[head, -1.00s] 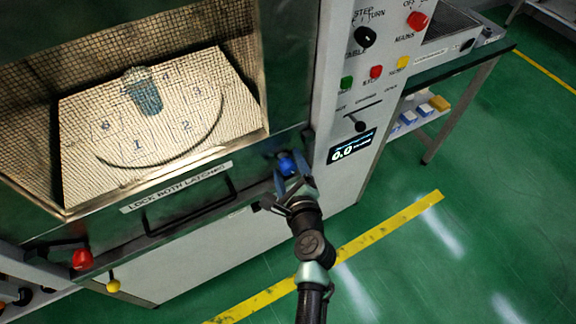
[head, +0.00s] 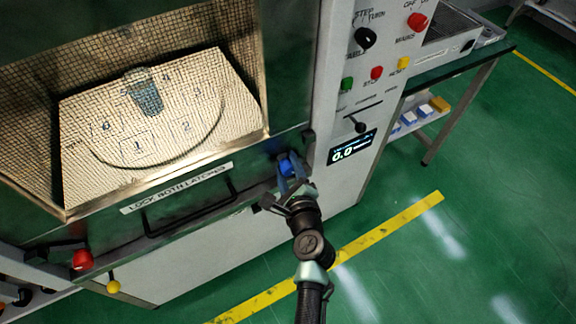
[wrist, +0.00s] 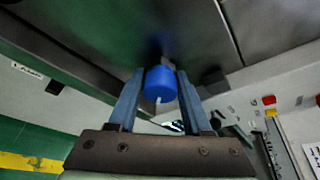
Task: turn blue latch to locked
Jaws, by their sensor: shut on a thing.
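The blue latch (head: 286,166) is a round blue knob on the lower right of the microwave door. In the wrist view the knob (wrist: 160,84) sits between my two fingers, with a white mark on its lower edge. My gripper (head: 289,172) is shut on the knob from the front, a finger on each side. The wrist view shows the gripper (wrist: 158,92) with both fingers against the knob's sides. The part of the latch behind the knob is hidden.
A red knob (head: 83,259) is at the door's lower left, with a yellow knob (head: 113,286) below it. A black door handle (head: 188,207) lies left of my gripper. A control panel (head: 375,70) with buttons and a small display (head: 352,146) stands to the right.

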